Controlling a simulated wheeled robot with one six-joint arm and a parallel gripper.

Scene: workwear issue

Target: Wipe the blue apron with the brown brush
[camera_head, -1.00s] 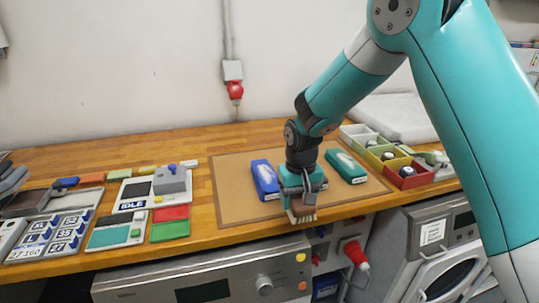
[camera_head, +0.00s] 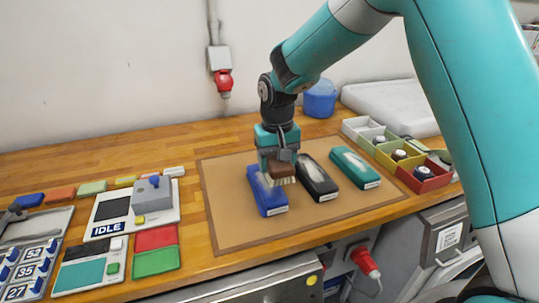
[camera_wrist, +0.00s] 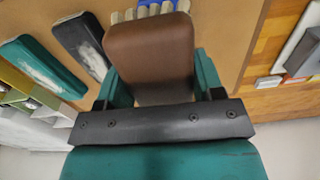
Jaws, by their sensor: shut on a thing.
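My gripper (camera_head: 279,163) is shut on the brown brush (camera_head: 282,171), whose pale bristles point down. The brush's brown back (camera_wrist: 150,50) fills the middle of the wrist view between the fingers. The blue apron (camera_head: 268,196) is a folded blue bundle with a whitish smear, lying on the tan mat (camera_head: 230,219). The brush is over the upper right part of the blue apron; I cannot tell whether the bristles touch it.
A black folded apron (camera_head: 318,184) and a green one (camera_head: 354,168), both with whitish smears, lie to the right. Coloured bins (camera_head: 421,181) stand farther right. A grey device (camera_head: 152,196) and red and green pads (camera_head: 156,262) lie left. The mat's front left is clear.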

